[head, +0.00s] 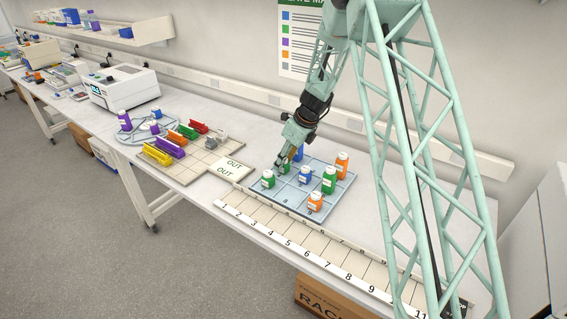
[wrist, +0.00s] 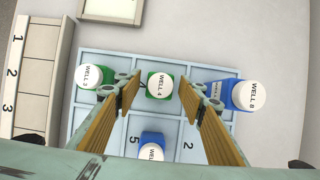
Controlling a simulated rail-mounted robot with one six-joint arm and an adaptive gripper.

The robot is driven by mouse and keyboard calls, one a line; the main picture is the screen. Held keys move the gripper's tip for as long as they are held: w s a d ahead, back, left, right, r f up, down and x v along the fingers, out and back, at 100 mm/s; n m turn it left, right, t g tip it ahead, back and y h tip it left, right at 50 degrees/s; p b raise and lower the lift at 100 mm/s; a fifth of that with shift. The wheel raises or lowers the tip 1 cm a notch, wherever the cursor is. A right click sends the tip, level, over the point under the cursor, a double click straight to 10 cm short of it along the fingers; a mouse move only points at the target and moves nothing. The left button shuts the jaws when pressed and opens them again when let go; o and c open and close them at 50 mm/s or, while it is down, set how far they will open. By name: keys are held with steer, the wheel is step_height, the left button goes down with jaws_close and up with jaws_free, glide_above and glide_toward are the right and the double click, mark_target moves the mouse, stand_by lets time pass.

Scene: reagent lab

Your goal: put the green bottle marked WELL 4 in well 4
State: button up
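The green bottle marked WELL 4 (wrist: 160,85) stands in a compartment of the pale blue tray, its white lid facing up in the wrist view. My gripper (wrist: 160,94) is open, with one finger on each side of this bottle and a visible gap to both. In the head view my gripper (head: 280,165) reaches down into the tray (head: 322,203) and partly hides the bottle. A row of numbered slots runs along the bench front; the slot numbered 4 (head: 282,224) looks empty.
A green WELL 3 bottle (wrist: 90,76) is close by the left finger. Another blue bottle (wrist: 152,147) is below. Green and orange bottles (head: 315,202) fill other compartments. An OUT mat (head: 232,167) lies left.

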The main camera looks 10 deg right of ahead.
steer(key=p+v, duration=0.1)
steer(key=v, duration=1)
steer(key=shift+r, duration=0.2)
stand_by(0.6)
